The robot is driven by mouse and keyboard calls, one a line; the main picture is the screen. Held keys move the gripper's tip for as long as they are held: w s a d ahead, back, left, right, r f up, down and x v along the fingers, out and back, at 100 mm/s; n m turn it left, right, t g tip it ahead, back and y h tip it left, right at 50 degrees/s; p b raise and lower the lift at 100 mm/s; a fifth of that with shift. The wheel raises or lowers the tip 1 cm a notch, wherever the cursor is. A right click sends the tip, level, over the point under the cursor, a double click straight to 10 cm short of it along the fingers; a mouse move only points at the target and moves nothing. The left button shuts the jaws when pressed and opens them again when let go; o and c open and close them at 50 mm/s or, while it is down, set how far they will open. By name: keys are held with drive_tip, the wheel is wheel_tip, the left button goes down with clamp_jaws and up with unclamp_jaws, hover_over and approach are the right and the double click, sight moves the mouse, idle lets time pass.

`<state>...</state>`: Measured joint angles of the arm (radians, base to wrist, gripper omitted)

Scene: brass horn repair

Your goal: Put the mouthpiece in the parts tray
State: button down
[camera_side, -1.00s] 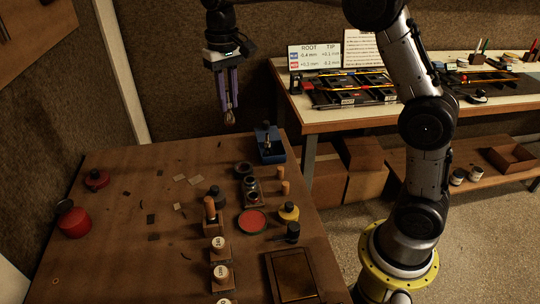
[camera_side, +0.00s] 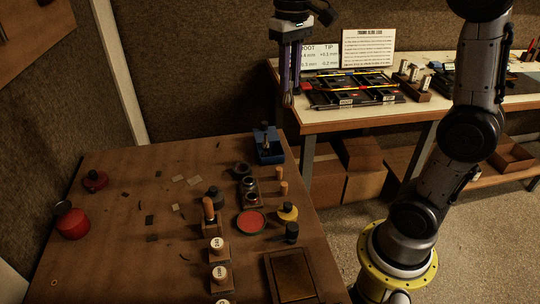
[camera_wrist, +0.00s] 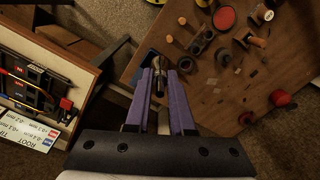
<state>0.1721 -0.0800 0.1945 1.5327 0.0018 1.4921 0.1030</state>
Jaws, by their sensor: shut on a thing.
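My gripper (camera_side: 289,96), with purple fingers, is high above the floor by the gap between the two benches. It is shut on a small metallic piece that looks like the mouthpiece (camera_wrist: 158,88), held between the fingertips in the wrist view. A shallow brown tray (camera_side: 291,275), which looks like the parts tray, lies at the brown bench's front right corner. It looks empty, and my gripper is far behind and above it. A blue block or holder (camera_side: 270,155) with a metallic part on it stands at the bench's back right corner, below my gripper.
Several pots, corks and wooden-handled tools stand on the bench's right half, with a red-topped round tin (camera_side: 251,222) among them. A red can (camera_side: 73,223) is at the left. The other bench (camera_side: 310,128) holds a black rack (camera_side: 350,90) and signs. The brown bench's middle is mostly clear.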

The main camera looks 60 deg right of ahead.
drive_tip(key=s+d+f, duration=0.1)
drive_tip(key=s+f, duration=0.5)
drive_tip(key=s, duration=0.1)
drive_tip(key=shift+w+d+f, duration=0.6)
drive_tip(key=shift+w+f, duration=1.6)
drive_tip(key=shift+w+d+f, duration=0.6)
drive_tip(key=shift+w+f, duration=1.6)
drive_tip(key=shift+f, duration=0.05)
drive_tip(key=shift+w+d+f, duration=0.6)
drive_tip(key=shift+w+f, duration=1.6)
drive_tip(key=shift+f, duration=0.15)
drive_tip(key=c, duration=1.1)
unclamp_jaws()
drive_tip(key=shift+o, duration=0.2)
